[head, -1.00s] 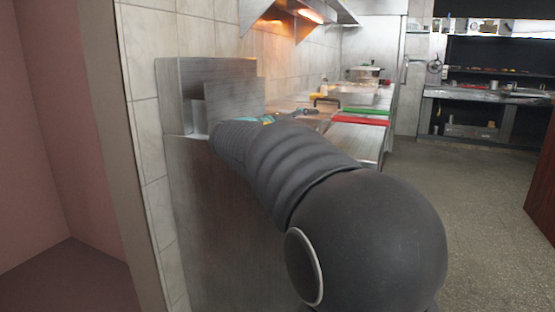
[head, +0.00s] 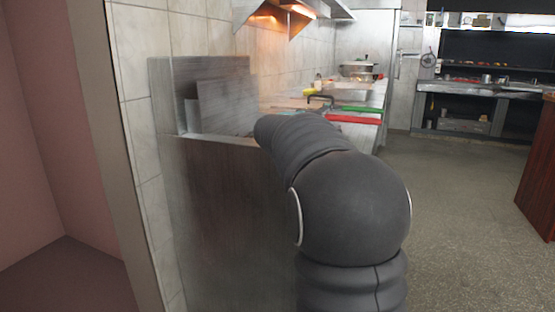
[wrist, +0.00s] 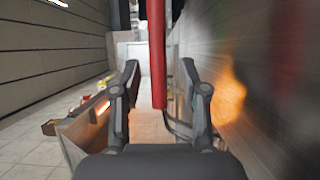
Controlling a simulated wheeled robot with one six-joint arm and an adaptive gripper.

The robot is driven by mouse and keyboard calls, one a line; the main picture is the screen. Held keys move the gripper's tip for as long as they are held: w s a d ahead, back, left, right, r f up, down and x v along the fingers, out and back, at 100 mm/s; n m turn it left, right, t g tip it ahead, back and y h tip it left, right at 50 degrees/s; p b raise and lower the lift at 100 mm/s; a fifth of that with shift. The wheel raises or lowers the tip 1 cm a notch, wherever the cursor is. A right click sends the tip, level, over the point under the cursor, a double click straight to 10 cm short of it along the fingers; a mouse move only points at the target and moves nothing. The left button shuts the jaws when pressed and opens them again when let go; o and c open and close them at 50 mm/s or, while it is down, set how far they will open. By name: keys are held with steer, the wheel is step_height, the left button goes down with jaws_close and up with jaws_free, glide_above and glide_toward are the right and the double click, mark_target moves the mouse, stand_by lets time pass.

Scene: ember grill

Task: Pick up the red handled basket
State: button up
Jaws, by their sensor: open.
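In the wrist view a long red handle (wrist: 157,50) runs down from the top of the picture, between the two fingers of my gripper (wrist: 160,68). The fingers are apart, with a gap to the handle on each side; I cannot tell its depth relative to the fingertips. The basket body is not clearly seen; a dark bent wire (wrist: 178,128) shows below the handle's end. In the head view a red bar (head: 353,119) lies at the counter's edge, just beyond my arm. My arm hides most of my gripper there.
A green bar (head: 362,109) lies beside the red one and a yellow one (head: 309,92) farther left. A steel panel (head: 225,105) stands at the left. A pot (head: 357,69) stands at the back. The floor (head: 465,190) on the right is clear.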

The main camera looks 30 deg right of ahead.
steer(key=shift+w+d, duration=0.2)
steer(key=shift+d, duration=0.5)
jaws_close()
steer(key=shift+r, duration=0.2)
step_height(320, 180, up, 18)
steer(key=p, duration=0.2)
steer(key=shift+f, duration=0.1)
step_height(320, 180, up, 7)
steer(key=shift+f, duration=0.2)
stand_by(0.4)
steer(key=shift+s, duration=0.1)
